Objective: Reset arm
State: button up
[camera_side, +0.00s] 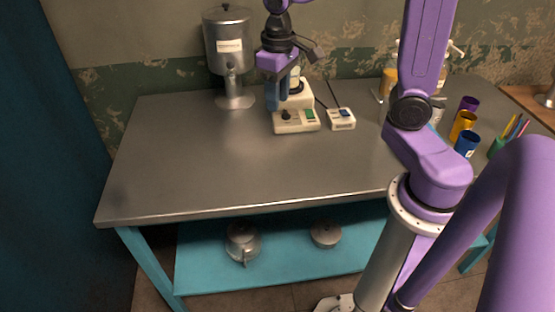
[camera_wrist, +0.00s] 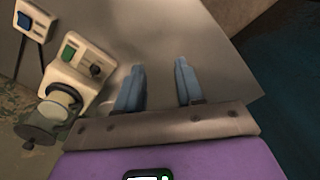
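My gripper (camera_side: 277,95) hangs over the back part of the metal table (camera_side: 190,150), pointing down. It is just in front of a cream device (camera_side: 296,121) with a green button and a dark knob. In the wrist view my gripper's two blue fingers (camera_wrist: 158,88) stand apart with only bare table between them, so it is open and empty. The cream device also shows in the wrist view (camera_wrist: 80,65), beside the fingers on the left, with a round pale and metal part on it. From the side, my gripper partly hides this device.
A metal dispenser (camera_side: 229,50) stands at the back left. A small box with a blue button (camera_side: 341,119) is right of the device. Purple, yellow and blue cups (camera_side: 467,144) stand at the right. Pots (camera_side: 242,243) rest on the lower shelf. The table's left and front are clear.

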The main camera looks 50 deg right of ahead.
jog(key=s+a+f+n, duration=0.1)
jog(key=s+n, duration=0.4)
jog(key=s, duration=0.5)
jog(key=s+a+f+n, duration=0.1)
jog(key=s+n, duration=0.4)
jog(key=s, duration=0.5)
jog(key=shift+a+f+n, duration=0.4)
jog(key=shift+a, duration=0.2)
